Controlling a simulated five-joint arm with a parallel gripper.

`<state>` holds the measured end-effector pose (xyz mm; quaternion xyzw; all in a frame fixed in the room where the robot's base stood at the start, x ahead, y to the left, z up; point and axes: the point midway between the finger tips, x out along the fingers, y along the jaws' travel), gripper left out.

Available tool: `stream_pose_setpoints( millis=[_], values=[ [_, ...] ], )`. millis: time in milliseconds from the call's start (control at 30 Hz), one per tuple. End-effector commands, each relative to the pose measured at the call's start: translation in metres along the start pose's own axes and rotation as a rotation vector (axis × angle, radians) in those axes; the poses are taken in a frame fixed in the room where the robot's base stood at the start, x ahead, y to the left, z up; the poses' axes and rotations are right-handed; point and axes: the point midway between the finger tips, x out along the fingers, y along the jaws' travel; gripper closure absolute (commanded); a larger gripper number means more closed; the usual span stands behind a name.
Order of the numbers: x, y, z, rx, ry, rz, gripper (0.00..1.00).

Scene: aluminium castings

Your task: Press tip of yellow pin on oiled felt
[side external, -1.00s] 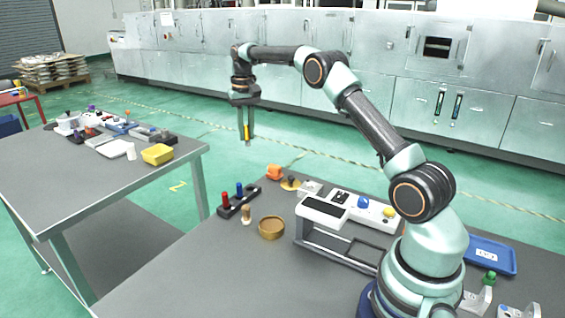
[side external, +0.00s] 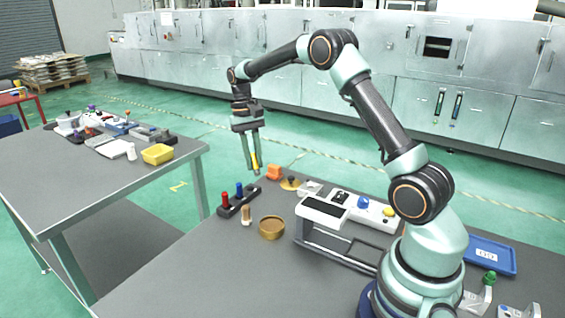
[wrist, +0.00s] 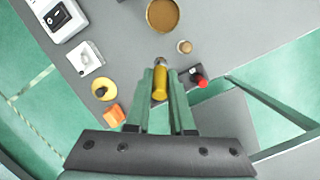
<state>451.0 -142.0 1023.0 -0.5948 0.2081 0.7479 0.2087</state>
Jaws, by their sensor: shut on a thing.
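The yellow pin (side external: 256,161) is between the fingers of my gripper (side external: 253,170), which is shut on it. The pin points downward, slightly tilted, in the air above the dark pin rack (side external: 238,205). In the wrist view its yellow body (wrist: 159,88) and grey metal tip (wrist: 160,62) show between the fingers. A round brown dish (side external: 271,236) stands on the near table, clear of the pin; it also shows at the top of the wrist view (wrist: 162,15). I cannot tell whether its brown inside is the oiled felt.
The rack holds a red pin (side external: 225,199) and a blue pin (side external: 239,189). A wooden peg (side external: 246,214) stands between rack and dish. An orange block (side external: 274,172), a yellow disc (side external: 290,184) and a white-topped stand (side external: 323,210) are nearby. Bare tabletop lies in front.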

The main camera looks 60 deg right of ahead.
Motion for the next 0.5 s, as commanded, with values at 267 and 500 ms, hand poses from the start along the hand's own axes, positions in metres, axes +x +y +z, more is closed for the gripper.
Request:
stream_pose_setpoints(
  millis=[267,500],
  values=[
    [0.041,0.003,0.051,-0.006,-0.087,0.036,1.00],
    [0.055,0.005,0.068,-0.008,-0.112,0.047,1.00]
  ],
)
